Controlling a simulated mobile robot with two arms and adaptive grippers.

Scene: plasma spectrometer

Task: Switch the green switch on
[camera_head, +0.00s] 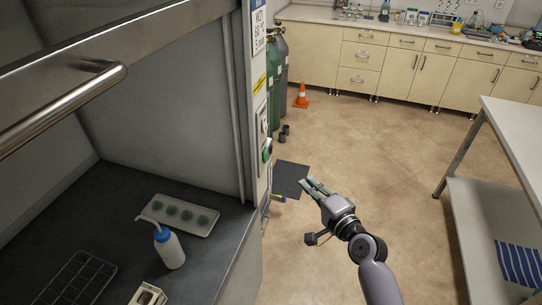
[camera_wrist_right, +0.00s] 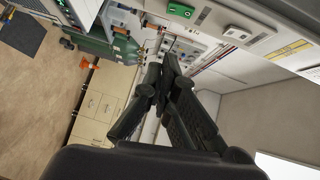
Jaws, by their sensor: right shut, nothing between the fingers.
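The green switch (camera_head: 267,150) is on the side post of the fume hood in the head view. A green switch (camera_wrist_right: 181,10) also shows near the top of the right wrist view, on a pale panel. My right gripper (camera_head: 312,186) is right of the post and lower than the switch, apart from it. Its fingers are shut with nothing between them. In the right wrist view the dark fingers of my right gripper (camera_wrist_right: 168,62) point toward the panel below the green switch. My left gripper is not in view.
The fume hood worktop (camera_head: 115,185) holds a blue-capped wash bottle (camera_head: 170,249) and a tray (camera_head: 179,216). Gas cylinders (camera_head: 274,85) and an orange cone (camera_head: 301,97) stand behind the post. A white shelf table (camera_head: 515,130) is at right. The floor between is open.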

